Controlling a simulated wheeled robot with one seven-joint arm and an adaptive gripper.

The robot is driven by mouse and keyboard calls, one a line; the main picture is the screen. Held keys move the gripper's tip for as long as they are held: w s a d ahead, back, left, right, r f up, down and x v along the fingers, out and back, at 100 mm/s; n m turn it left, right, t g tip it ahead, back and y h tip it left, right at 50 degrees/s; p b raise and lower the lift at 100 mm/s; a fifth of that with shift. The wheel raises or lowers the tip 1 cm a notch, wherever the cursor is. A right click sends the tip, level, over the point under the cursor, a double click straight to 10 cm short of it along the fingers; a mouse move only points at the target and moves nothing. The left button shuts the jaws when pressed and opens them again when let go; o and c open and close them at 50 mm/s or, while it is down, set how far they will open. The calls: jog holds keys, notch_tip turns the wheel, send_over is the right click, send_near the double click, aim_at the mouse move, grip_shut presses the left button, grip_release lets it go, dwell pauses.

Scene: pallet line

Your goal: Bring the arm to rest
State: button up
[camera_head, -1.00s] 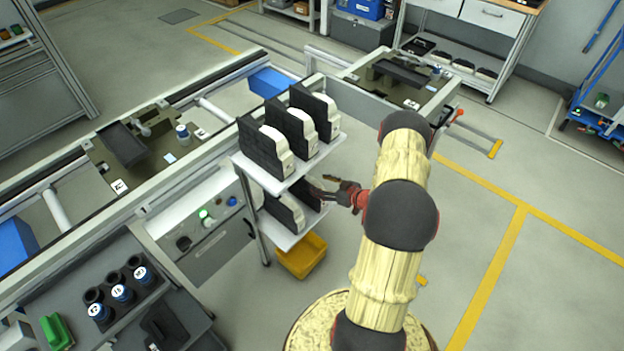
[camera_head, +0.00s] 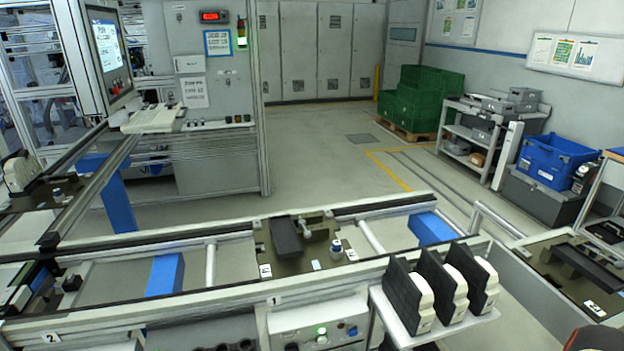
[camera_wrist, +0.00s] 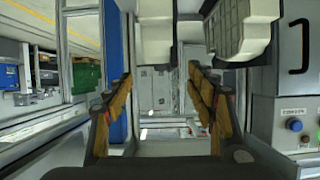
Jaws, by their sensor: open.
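My gripper (camera_wrist: 160,115) shows in the wrist view with its two fingers well apart and nothing between them. White and black parts hang into the top of that view, above and beyond the fingers. In the head view my gripper is out of sight. Only a small dark and red piece of my arm (camera_head: 598,340) shows at the bottom right corner. The rest of the arm is hidden below the frame.
A small shelf (camera_head: 452,328) holds several black and white parts (camera_head: 440,285). The conveyor line (camera_head: 190,295) crosses behind it, carrying a pallet (camera_head: 290,252). In the wrist view a control panel (camera_wrist: 297,140) stands close on the right. Open floor lies beyond the line.

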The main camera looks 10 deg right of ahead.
jog(key=s+d+f+m+g+h, duration=0.2)
jog(key=s+f+g, duration=0.2)
jog(key=s+f, duration=0.3)
jog(key=s+d+f+m+g+h, duration=0.1)
jog(key=s+d+m+g, duration=0.1)
jog(key=s+g, duration=0.3)
jog(key=s+r+g, duration=0.2)
jog(key=s+r, duration=0.2)
jog(key=r, duration=0.3)
jog(key=a+r+m+g, duration=0.1)
jog(key=a+r+g, duration=0.1)
jog(key=a+r, duration=0.65)
jog(key=a+r+m+g, duration=0.1)
jog(key=a+r, duration=0.4)
jog(key=r, duration=0.7)
jog(key=s+a+r+n+t+y, duration=0.1)
jog(key=a+r+n+t, duration=0.1)
jog(key=a+r, duration=1.1)
jog(key=s+a+r+n+t+y, duration=0.1)
jog(key=s+a+r+n+t, duration=0.1)
jog(key=a+r, duration=1)
jog(key=a+n+t, duration=0.1)
jog(key=a+t, duration=0.1)
jog(key=a, duration=0.3)
jog(key=shift+r, duration=0.35)
